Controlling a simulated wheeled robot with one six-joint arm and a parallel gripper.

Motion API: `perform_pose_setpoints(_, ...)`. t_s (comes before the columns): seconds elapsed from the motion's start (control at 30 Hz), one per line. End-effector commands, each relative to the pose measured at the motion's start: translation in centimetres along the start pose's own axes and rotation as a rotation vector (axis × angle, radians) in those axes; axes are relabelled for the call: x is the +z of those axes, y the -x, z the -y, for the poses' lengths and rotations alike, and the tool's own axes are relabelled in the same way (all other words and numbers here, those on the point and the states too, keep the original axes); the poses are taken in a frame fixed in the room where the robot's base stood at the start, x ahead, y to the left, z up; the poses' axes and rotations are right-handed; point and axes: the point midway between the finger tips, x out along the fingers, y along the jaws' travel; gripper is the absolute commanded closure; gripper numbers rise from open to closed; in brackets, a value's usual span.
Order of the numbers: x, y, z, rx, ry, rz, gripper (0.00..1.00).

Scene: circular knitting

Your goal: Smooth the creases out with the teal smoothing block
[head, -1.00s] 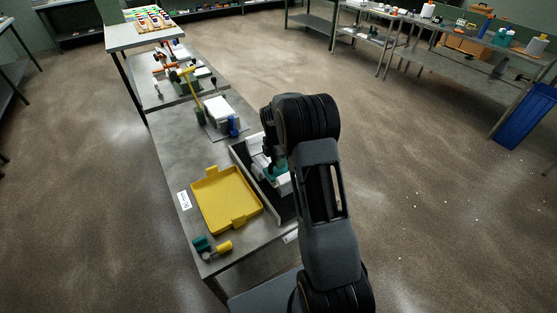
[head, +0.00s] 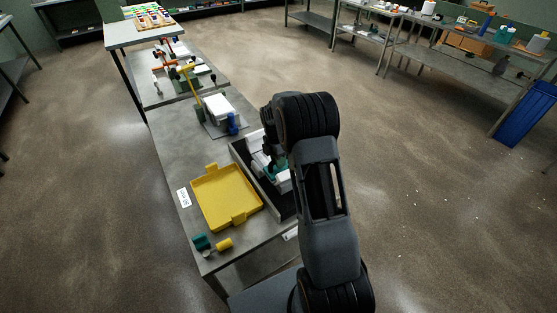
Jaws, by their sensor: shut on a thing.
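My gripper (head: 274,158) reaches down over the dark shallow tray (head: 286,208) on the near table, partly hidden behind my arm. A teal block (head: 272,172) shows under the gripper, which is shut on it. White material (head: 256,145) lies in the tray around the block; it also shows on the block's near side. Whether it has creases is too small to tell. Whether the block touches the white material I cannot tell.
A yellow tray (head: 222,195) lies left of the dark tray. A teal and yellow tool (head: 212,243) lies at the table's near end. A white block on a stand (head: 219,108) and a blue object (head: 233,123) stand beyond.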

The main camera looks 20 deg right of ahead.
Motion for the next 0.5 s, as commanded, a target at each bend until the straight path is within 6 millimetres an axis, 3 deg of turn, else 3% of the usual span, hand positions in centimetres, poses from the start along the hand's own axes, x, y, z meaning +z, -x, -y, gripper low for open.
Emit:
perform_pose_setpoints(0.3,0.0,-0.1,-0.2,0.000,0.000,0.000,1.00)
perform_pose_setpoints(0.5,0.0,0.1,-1.9,0.001,0.000,0.001,1.00)
